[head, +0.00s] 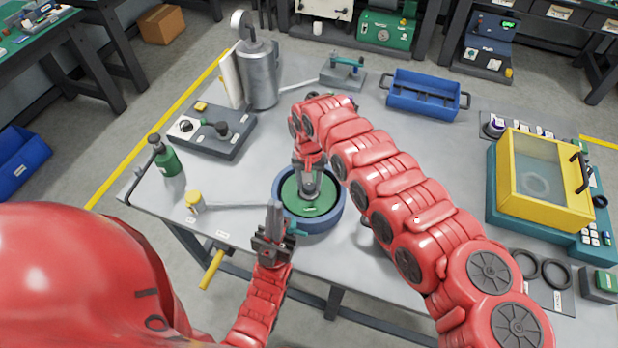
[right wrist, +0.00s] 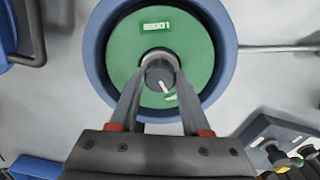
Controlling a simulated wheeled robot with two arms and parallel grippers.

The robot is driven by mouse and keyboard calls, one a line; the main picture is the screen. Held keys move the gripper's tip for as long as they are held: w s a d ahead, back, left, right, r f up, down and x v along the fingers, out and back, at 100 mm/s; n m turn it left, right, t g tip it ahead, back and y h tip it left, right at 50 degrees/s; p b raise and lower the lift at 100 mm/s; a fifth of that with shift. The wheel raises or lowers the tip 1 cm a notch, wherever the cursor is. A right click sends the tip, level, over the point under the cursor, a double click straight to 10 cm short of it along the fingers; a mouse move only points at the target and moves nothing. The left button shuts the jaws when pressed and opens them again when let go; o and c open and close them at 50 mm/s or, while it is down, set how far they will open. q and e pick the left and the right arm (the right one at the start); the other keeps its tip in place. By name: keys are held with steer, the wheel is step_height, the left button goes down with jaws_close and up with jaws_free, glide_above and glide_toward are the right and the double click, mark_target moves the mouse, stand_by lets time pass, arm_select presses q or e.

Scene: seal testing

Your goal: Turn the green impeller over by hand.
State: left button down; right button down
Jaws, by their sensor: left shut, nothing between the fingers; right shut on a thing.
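The green impeller (head: 294,196) is a flat green disc inside a round blue housing (head: 337,215) on the grey table. My left gripper (head: 275,215) is shut and empty, upright beside the housing's left front edge. A teal part near its fingers is partly hidden.
A metal canister (head: 260,75), a grey control box (head: 211,130) and a green bottle (head: 166,158) stand to the left. A blue tray (head: 425,95) lies behind. A yellow-framed chamber (head: 546,178) is at the right. Table left of the housing holds a yellow-capped rod (head: 195,201).

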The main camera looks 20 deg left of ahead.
steer(key=m+p, duration=0.1)
steer(key=m, duration=0.3)
steer(key=shift+r+p, duration=0.15)
steer(key=shift+p, duration=0.2)
steer(key=m+p, duration=0.1)
steer(key=m, duration=0.2)
steer(key=shift+m+p, duration=0.4)
steer(key=shift+a+m, duration=0.1)
steer(key=shift+m, duration=0.6)
steer(key=shift+f+m, duration=0.25)
steer(key=shift+m, duration=0.25)
steer(key=shift+r, duration=0.1)
steer(key=shift+c, duration=0.7)
jaws_free()
